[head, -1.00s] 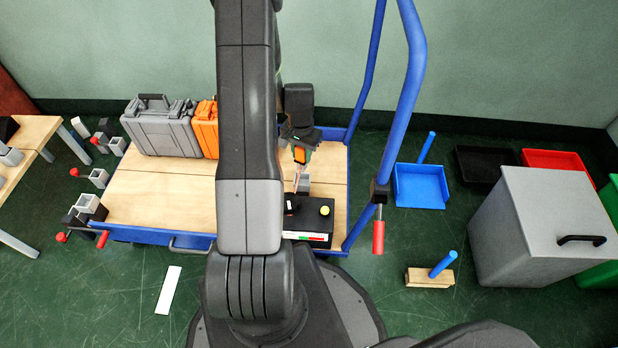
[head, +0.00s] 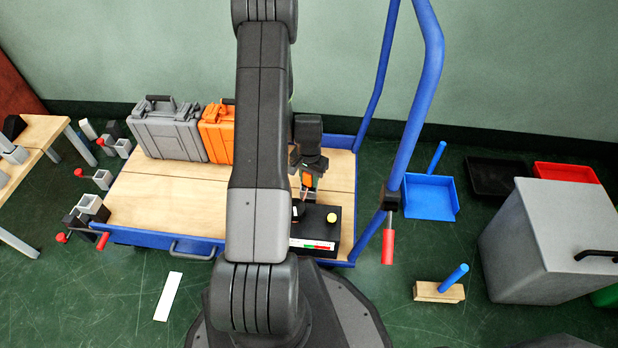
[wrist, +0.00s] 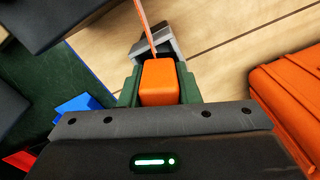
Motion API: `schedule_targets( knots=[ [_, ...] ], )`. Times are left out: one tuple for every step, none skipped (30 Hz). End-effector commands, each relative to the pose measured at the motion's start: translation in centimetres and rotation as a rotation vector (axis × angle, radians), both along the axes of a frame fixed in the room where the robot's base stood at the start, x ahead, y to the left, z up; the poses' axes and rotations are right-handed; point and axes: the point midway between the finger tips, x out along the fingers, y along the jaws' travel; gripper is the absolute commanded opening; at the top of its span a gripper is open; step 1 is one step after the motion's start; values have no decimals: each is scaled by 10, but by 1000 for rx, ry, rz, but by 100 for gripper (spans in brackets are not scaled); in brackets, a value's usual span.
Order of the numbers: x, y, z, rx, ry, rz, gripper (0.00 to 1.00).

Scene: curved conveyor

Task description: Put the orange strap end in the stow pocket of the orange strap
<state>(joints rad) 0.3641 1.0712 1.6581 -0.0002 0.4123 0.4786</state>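In the wrist view the orange strap end (wrist: 160,82), a thick orange block, sits between the green fingers of my gripper (wrist: 160,98). The gripper is shut on it. The thin orange strap (wrist: 146,25) runs up from it past a grey angled piece (wrist: 158,46). I cannot tell whether that piece is the stow pocket. In the head view my gripper (head: 306,184) is over the right part of the cart, just behind a black box (head: 322,231) with a yellow knob. The orange strap end shows there as a small orange patch (head: 306,180). My arm hides part of this area.
The wooden cart deck (head: 150,205) carries a grey case (head: 168,132) and an orange case (head: 217,134) at the back. A blue handle frame (head: 415,110) rises at the cart's right end. The deck's front left is clear.

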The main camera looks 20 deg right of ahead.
Motion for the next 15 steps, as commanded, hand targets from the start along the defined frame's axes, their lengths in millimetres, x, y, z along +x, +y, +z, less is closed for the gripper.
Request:
schedule_targets(
  knots=[
    [0,0,0,0,0,0,39],
    [0,0,0,0,0,0,45],
    [0,0,0,0,0,0,51],
    [0,0,0,0,0,0,51],
    [0,0,0,0,0,0,51],
    [0,0,0,0,0,0,51],
    [0,0,0,0,0,0,51],
    [0,0,0,0,0,0,51],
    [0,0,0,0,0,0,51],
    [0,0,0,0,0,0,51],
    [0,0,0,0,0,0,51],
    [0,0,1,0,0,0,51],
    [0,0,3,0,0,0,51],
    [0,0,4,0,0,0,51],
    [0,0,9,0,-1,0,51]
  ],
)
